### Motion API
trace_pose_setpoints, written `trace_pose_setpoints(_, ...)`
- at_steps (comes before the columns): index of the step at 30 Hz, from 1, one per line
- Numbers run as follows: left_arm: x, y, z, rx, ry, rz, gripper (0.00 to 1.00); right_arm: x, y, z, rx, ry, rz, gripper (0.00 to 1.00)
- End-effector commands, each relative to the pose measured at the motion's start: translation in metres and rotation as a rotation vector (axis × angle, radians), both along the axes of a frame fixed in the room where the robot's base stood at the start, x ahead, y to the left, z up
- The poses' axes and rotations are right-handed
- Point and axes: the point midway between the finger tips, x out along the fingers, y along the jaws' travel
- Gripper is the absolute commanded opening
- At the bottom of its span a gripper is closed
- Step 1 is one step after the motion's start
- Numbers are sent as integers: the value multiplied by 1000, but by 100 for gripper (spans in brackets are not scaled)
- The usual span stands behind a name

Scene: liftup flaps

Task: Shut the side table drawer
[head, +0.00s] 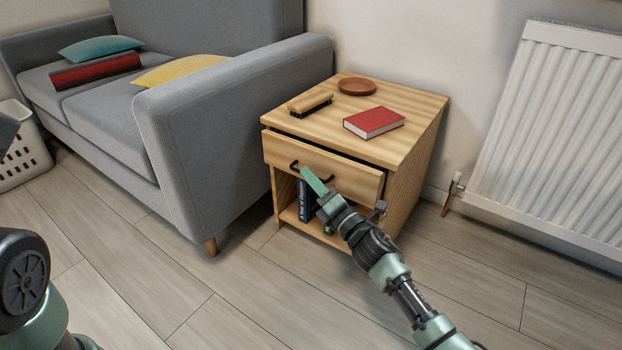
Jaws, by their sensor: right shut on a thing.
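The wooden side table (425,130) stands against the wall beside the sofa. Its drawer (350,178) is slightly open, with a dark gap between the drawer front's upper edge and the tabletop. A black bar handle (294,166) runs across the drawer front. My right gripper (308,174) reaches up from the lower right and is shut on the drawer handle, its green finger covering the handle's middle. Part of my left arm shows at the lower left; I do not see its gripper.
A brush (311,102), a brown dish (357,87) and a red book (374,122) rest on the tabletop. A blue book (302,203) stands in the shelf below the drawer. A grey sofa (215,150) is close left, a radiator (555,130) right. Front floor is clear.

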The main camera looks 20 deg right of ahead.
Motion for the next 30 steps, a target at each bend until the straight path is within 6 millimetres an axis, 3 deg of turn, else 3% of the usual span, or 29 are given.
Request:
trace_pose_setpoints(10, 0, 0, 0, 0, 1, 0, 63, 0, -1, -1, 0, 2, 1, 0)
trace_pose_setpoints(18, 1, 0, -8, 0, 2, 0, 63, 24, -30, -3, -1, 3, 0, 0)
trace_pose_setpoints(28, 1, 0, -8, 0, 3, 0, 63, 27, -36, -1, 1, 6, -5, 0)
trace_pose_setpoints(30, 1, 0, -8, 0, 3, 0, 63, 27, -36, -1, 1, 5, -6, 26)
